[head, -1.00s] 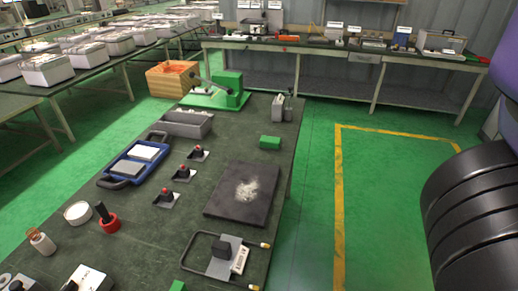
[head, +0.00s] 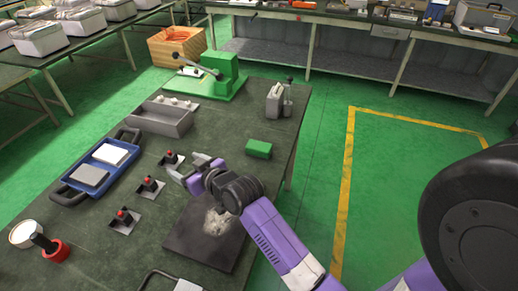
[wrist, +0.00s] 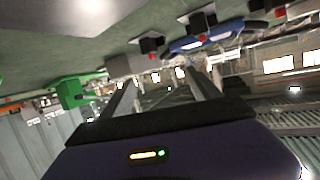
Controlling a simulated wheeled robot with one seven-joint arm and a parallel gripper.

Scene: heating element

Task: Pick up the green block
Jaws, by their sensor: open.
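The green block (head: 258,149) lies on the dark workbench (head: 215,123) near its right edge, in the head view. My gripper (head: 187,168) is above the bench, to the left of the block and apart from it. Its jaws are open and point left, and nothing shows between them. In the wrist view the two fingers of my gripper (wrist: 162,100) stand apart. I cannot make out the green block in the wrist view.
A dark square plate (head: 190,245) lies below my arm. Small red-knobbed switches (head: 150,185), a blue tray (head: 100,167), a grey bin (head: 163,119), a green lever press (head: 220,75) and a grey device (head: 275,100) stand around. Bench surface around the block is clear.

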